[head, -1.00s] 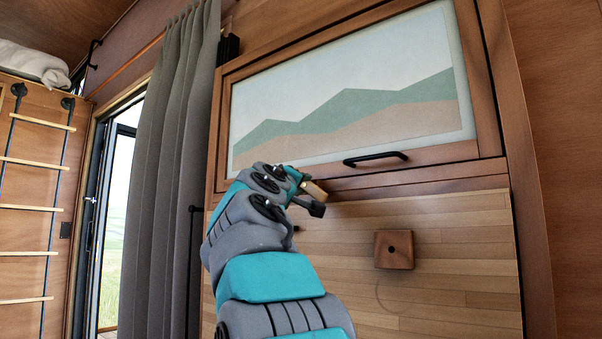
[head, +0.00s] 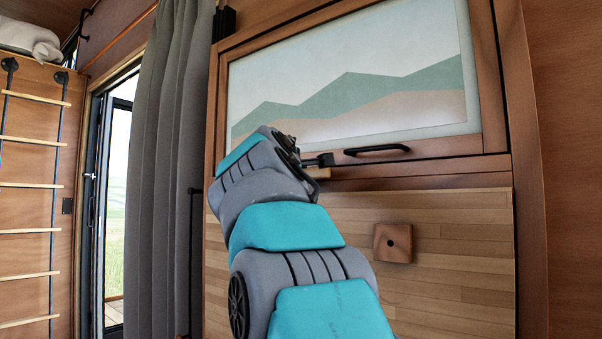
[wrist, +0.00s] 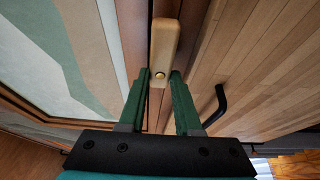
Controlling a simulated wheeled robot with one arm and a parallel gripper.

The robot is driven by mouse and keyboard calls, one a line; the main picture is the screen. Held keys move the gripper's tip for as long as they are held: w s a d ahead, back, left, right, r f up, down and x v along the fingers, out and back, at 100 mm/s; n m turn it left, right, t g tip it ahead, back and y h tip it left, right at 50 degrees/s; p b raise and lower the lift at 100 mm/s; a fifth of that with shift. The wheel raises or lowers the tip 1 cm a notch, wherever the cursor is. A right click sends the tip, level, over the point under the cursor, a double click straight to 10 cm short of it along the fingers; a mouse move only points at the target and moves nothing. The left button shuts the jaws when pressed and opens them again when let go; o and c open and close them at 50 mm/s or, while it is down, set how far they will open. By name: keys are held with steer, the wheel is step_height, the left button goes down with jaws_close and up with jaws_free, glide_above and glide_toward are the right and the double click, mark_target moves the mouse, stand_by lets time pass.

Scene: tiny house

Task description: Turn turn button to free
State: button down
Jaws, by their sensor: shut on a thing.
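In the head view, my gripper (head: 318,161) is at the lower frame of the painted panel (head: 350,100). There the button (head: 321,173) shows only as a small pale piece, mostly hidden by my gripper.
A black handle (head: 376,150) is on the panel's lower frame, just right of my gripper. A square wooden block (head: 393,242) with a dark hole sits on the slatted wood (head: 450,280) below. A grey curtain (head: 165,170) and a ladder (head: 32,185) are to the left.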

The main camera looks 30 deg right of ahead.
steer(key=shift+w, duration=0.1)
stand_by(0.3)
steer(key=c, duration=0.6)
jaws_free()
steer(key=b+v, duration=0.1)
steer(key=v, duration=0.7)
